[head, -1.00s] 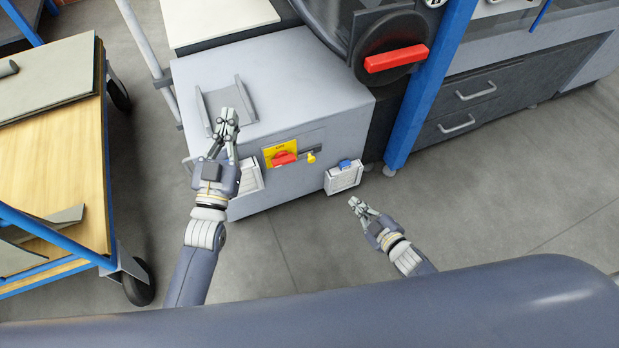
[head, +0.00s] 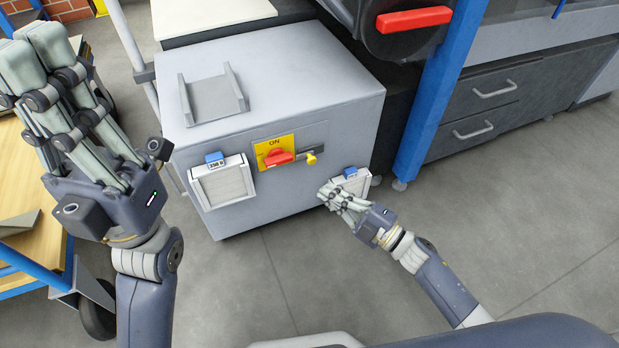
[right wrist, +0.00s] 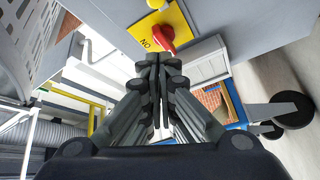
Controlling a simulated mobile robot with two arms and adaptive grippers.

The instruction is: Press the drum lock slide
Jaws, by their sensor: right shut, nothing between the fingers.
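The grey cabinet (head: 350,110) has a yellow plate (head: 262,148) with a red rotary switch (head: 280,157) on its front. Right of the switch, a small yellow knob (head: 311,159) sits on a dark slot; it looks like the drum lock slide. The red switch also shows in the right wrist view (right wrist: 160,38). My right gripper (head: 328,191) is shut and empty, below and right of the knob in the head view, overlapping the right white panel. Contact with the cabinet cannot be told. My left gripper (head: 38,58) is raised close to the head camera, left of the cabinet, its fingers together and empty.
White framed panels with blue-topped labels, left (head: 222,184) and right (head: 358,182), flank the switch. A grey bracket (head: 212,97) lies on the cabinet top. A blue post (head: 425,100) stands to the right. The floor in front is clear.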

